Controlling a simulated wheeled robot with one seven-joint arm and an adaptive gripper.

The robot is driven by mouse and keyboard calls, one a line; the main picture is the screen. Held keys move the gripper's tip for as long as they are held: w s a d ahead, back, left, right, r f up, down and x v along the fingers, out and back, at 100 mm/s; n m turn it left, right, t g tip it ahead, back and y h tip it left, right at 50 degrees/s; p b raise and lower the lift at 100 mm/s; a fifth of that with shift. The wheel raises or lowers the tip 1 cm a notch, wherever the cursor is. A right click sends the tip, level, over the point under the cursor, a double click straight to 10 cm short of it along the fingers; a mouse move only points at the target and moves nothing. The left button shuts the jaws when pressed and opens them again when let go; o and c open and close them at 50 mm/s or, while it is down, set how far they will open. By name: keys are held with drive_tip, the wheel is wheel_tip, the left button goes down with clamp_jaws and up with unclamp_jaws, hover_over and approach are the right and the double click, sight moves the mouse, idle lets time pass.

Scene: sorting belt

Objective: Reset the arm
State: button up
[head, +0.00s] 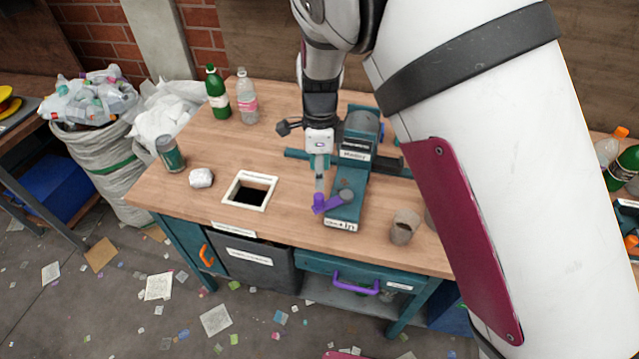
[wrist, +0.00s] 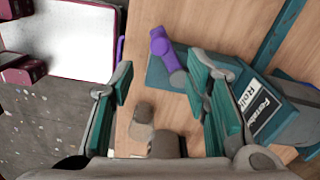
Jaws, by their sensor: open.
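My gripper (head: 320,178) hangs above the workbench (head: 290,235), close to a teal machine (head: 343,212) with a purple lever (head: 325,204). In the wrist view my gripper (wrist: 165,90) shows two teal-padded fingers spread apart, with nothing held between them. The purple lever (wrist: 160,45) and the teal machine (wrist: 160,75) lie beyond the fingers there. In the head view, my large white arm link covers the right part of the bench.
A white-framed opening (head: 226,190), crumpled white piece (head: 201,178), dark can (head: 171,155), green bottle (head: 217,95) and clear bottle (head: 247,100) are left of the machine. A brownish cup (head: 403,228) stands right of it. Bare bench surface lies between them.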

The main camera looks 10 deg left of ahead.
drive_tip(key=shift+r, duration=0.9)
